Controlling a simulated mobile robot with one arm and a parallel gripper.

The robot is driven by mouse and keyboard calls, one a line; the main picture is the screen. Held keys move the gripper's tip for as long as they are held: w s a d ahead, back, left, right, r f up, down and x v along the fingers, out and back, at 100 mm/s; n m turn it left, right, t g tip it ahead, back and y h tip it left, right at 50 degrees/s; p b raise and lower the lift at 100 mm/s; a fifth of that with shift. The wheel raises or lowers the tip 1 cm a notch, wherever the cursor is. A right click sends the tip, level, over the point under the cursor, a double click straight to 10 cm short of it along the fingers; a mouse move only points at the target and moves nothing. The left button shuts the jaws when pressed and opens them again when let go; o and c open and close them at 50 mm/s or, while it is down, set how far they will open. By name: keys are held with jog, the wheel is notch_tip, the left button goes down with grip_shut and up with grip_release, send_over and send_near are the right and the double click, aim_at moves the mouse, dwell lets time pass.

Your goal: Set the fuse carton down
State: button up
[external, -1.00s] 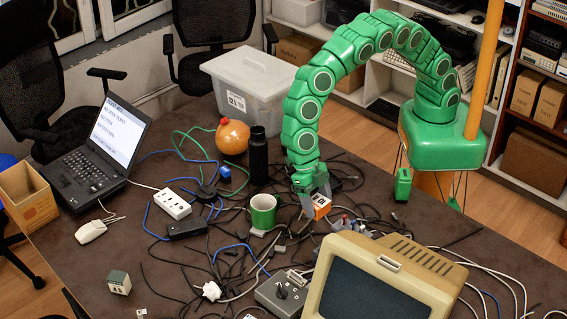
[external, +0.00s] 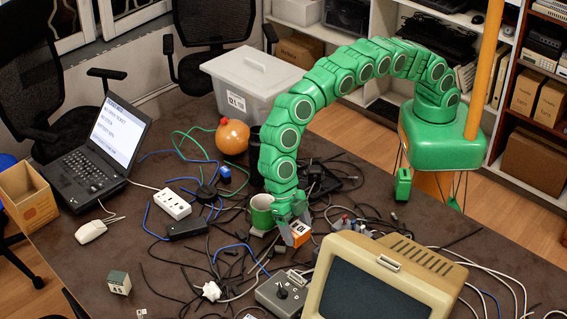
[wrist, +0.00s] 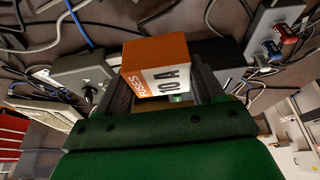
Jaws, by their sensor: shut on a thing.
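The fuse carton (external: 298,234) is a small orange and white box, marked "10 A" in the wrist view (wrist: 158,68). My gripper (external: 292,231) is shut on it, with a finger on either side of the carton in the wrist view. The carton is low over the cluttered table (external: 120,240), just right of the green mug (external: 262,212). I cannot tell whether its underside touches the table or the cables.
A grey switch box (external: 282,294) and a beige monitor (external: 380,280) stand in front of the carton. Loose cables cover the middle of the table. A black bottle is partly hidden behind my arm. The table's front left is clearer, with a small box (external: 119,282).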

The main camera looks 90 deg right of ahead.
jog(key=shift+w+a+f, duration=0.3)
jog(key=shift+f, duration=0.25)
jog(key=shift+w+a+f, duration=0.3)
jog(key=shift+f, duration=0.25)
jog(key=shift+w+a+f, duration=0.3)
jog(key=shift+w+a, duration=0.05)
jog(key=shift+w+a+f, duration=0.2)
jog(key=shift+w+f, duration=0.05)
jog(key=shift+f, duration=1.9)
jog(key=o, duration=1.1)
jog(key=shift+f, duration=0.1)
jog(key=v, duration=1.2)
